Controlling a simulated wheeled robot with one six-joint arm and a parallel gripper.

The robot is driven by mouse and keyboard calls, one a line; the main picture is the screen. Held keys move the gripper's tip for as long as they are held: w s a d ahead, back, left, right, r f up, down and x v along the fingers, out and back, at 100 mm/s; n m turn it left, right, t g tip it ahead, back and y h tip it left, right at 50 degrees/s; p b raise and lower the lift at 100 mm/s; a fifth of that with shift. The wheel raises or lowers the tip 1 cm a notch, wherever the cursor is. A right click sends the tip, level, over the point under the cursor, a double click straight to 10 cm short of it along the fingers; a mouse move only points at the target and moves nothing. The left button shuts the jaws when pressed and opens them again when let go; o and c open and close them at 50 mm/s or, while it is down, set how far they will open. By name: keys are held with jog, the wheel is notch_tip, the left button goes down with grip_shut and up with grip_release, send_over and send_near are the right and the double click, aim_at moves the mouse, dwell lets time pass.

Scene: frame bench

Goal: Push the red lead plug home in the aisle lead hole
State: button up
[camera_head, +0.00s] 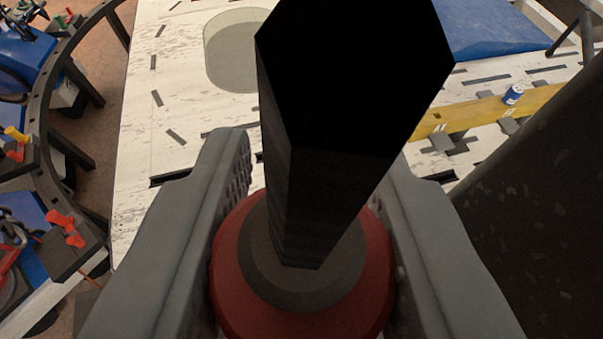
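The red plug (237,285) is seen from behind in the head camera view, as a round red body with a grey ring and a long black six-sided shaft rising toward the camera. My gripper (315,185) has one grey finger on each side of the red body, and both fingers appear to press on it. The plug's far end is hidden behind its own body and shaft. I cannot make out the aisle lead hole, or whether the plug touches one.
A yellow bar (470,112) with a blue can (513,94) and a blue pad (500,28) are at upper right. A dark curved rail (42,130) runs along the left.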

jog(key=shift+f, duration=2.6)
jog(key=shift+f, duration=2.1)
jog(key=o, duration=1.1)
jog(key=shift+c, duration=0.2)
jog(key=a+v, duration=0.1)
jog(key=v, duration=1.6)
jog(key=shift+s+d, duration=0.2)
jog(key=shift+d, duration=0.25)
jog(key=shift+r, duration=0.15)
jog(key=shift+s, duration=0.1)
